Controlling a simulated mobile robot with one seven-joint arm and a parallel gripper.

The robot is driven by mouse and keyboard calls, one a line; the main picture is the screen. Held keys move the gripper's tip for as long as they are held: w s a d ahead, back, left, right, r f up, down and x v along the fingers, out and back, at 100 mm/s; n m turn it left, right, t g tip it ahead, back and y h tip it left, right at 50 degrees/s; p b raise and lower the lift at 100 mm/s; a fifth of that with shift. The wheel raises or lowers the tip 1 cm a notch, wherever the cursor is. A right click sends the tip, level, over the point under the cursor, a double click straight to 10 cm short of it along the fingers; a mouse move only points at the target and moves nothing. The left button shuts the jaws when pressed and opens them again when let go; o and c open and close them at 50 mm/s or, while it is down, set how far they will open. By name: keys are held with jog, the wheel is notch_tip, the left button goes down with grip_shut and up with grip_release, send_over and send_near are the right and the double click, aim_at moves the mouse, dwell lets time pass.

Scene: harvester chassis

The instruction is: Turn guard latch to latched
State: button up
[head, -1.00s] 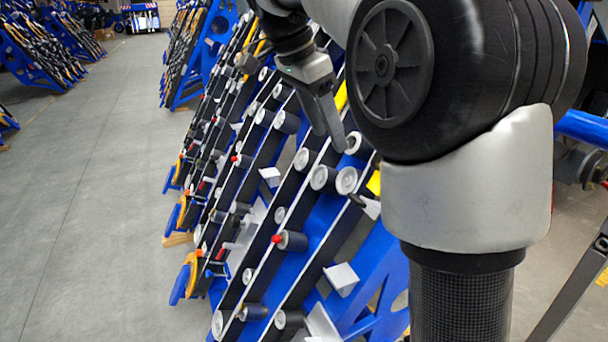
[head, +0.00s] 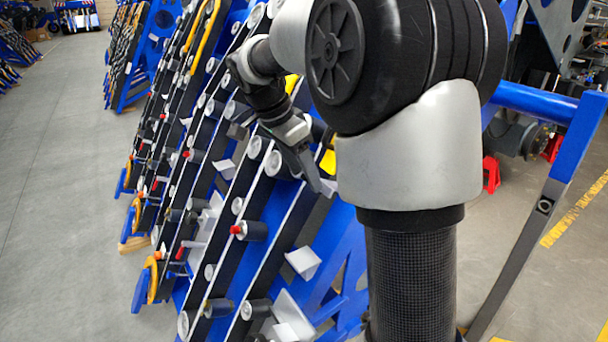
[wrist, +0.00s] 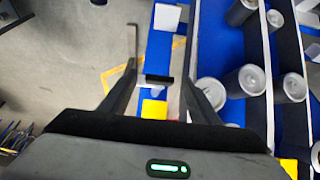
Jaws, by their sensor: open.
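My gripper (head: 308,172) is beside the sloped blue frame, among its rollers, pointing downward in the head view. In the wrist view my gripper (wrist: 163,82) has its two fingers spread apart. A small dark bar (wrist: 158,78) shows between the fingertips, against a blue and white part. It could be the handle of the guard latch, but I cannot tell for sure. I cannot tell whether either finger touches it. In the head view my own arm and gripper hide that spot, and the latch's position cannot be read.
The blue frame (head: 265,215) carries several dark rails and rollers. Grey rollers (wrist: 245,80) stand close on the right in the wrist view. Yellow parts (wrist: 153,108) lie below the fingertips. A blue bar (head: 540,102) stands at the right. Open floor (head: 50,200) lies to the left.

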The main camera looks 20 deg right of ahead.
jog(key=shift+d+f, duration=0.15)
jog(key=shift+f, duration=0.15)
jog(key=c, duration=1.1)
jog(key=shift+o, duration=0.2)
jog(key=shift+r, duration=0.1)
jog(key=shift+p, duration=0.45)
jog(key=n+g+h+p, duration=0.2)
jog(key=n+p, duration=0.2)
jog(key=w+f+n+g+h+p, duration=0.1)
jog(key=n+g+h+p, duration=0.1)
jog(key=n+g+p, duration=0.1)
jog(key=a+n+g+h+p, duration=0.1)
jog(key=n+g+h+p, duration=0.1)
jog(key=n+p, duration=0.3)
jog(key=shift+w+f+n+h+p, duration=0.2)
jog(key=shift+n+h+p, duration=0.15)
jog(key=shift+n, duration=0.45)
